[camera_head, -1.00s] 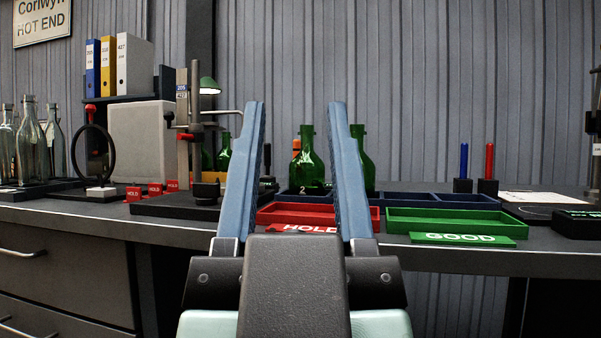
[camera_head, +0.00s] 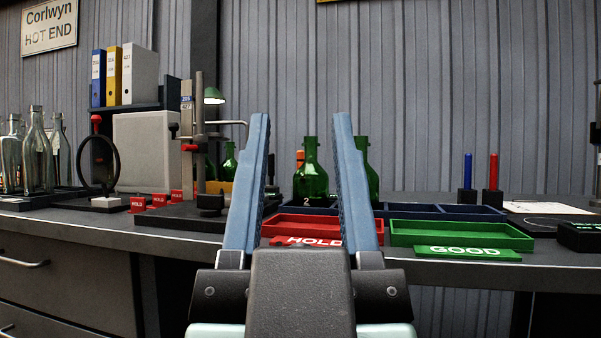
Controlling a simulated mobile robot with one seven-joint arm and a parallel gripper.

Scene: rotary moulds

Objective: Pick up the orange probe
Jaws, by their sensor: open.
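A small orange upright thing (camera_head: 299,158), likely the orange probe, shows just left of and behind a green bottle (camera_head: 312,178) marked 2. Its lower part is hidden by the bottle. My gripper (camera_head: 302,122) is open and empty, with its two blue fingers pointing forward and up. In the picture the orange thing and the bottle appear between the fingers, well beyond them. Nothing is touching the fingers.
A red HOLD tray (camera_head: 315,224) and a green GOOD tray (camera_head: 459,234) lie at the bench front. A blue probe (camera_head: 468,171) and a red probe (camera_head: 493,171) stand in black blocks at right. A stand (camera_head: 199,130) and clear bottles (camera_head: 37,155) are at left.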

